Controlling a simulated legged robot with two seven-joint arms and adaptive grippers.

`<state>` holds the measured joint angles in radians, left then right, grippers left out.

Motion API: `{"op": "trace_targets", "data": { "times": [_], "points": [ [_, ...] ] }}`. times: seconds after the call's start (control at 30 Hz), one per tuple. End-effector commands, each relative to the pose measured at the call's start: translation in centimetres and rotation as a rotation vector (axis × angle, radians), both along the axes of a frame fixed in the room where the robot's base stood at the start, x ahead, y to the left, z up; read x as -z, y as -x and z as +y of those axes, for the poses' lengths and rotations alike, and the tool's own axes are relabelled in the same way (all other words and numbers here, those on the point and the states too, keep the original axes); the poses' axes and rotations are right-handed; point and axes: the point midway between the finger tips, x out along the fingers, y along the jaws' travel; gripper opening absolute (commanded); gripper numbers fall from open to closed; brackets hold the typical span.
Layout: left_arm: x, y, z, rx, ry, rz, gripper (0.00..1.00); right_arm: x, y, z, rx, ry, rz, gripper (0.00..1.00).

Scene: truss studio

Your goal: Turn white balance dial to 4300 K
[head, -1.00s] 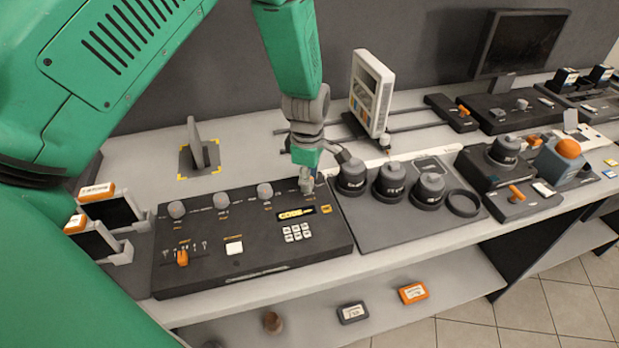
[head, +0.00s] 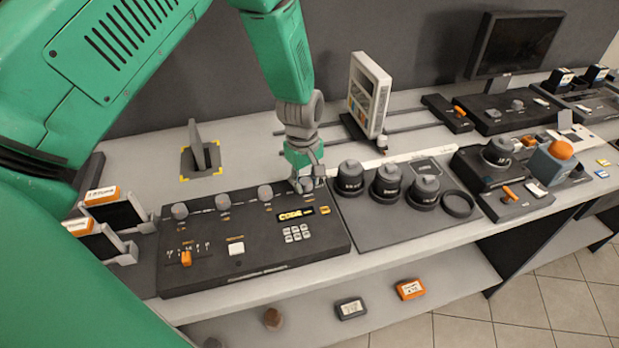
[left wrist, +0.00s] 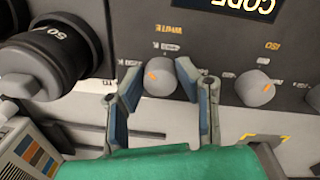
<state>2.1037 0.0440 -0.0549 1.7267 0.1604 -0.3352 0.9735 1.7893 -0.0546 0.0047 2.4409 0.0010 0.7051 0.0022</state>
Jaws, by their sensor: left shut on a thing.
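The white balance dial (left wrist: 162,80) is a grey round knob with an orange mark toward the left of its face in the left wrist view. In the head view my left gripper (head: 306,184) is at the back right corner of the black control panel (head: 200,270) and largely hides the dial. My right gripper is not in view.
Three similar knobs stand in the row to the left, the nearest being the ISO knob (head: 265,192). Dark lenses (head: 387,182) stand close on the right. A white upright panel (head: 368,95) stands behind. An orange lever (head: 186,258) is at the front left.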

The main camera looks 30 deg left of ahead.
Motion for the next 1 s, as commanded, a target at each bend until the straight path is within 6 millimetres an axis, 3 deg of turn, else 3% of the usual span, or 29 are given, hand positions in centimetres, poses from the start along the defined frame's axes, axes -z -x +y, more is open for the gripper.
{"op": "trace_targets", "data": {
  "times": [0.6, 1.0],
  "points": [
    [-0.1, -0.4, 0.5, 0.537, -0.008, -0.005, 0.00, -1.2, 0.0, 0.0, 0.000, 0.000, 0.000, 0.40],
    [-0.1, -0.6, 0.4, 0.713, -0.011, -0.009, 0.00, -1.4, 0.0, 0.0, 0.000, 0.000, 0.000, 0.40]
  ]
}}
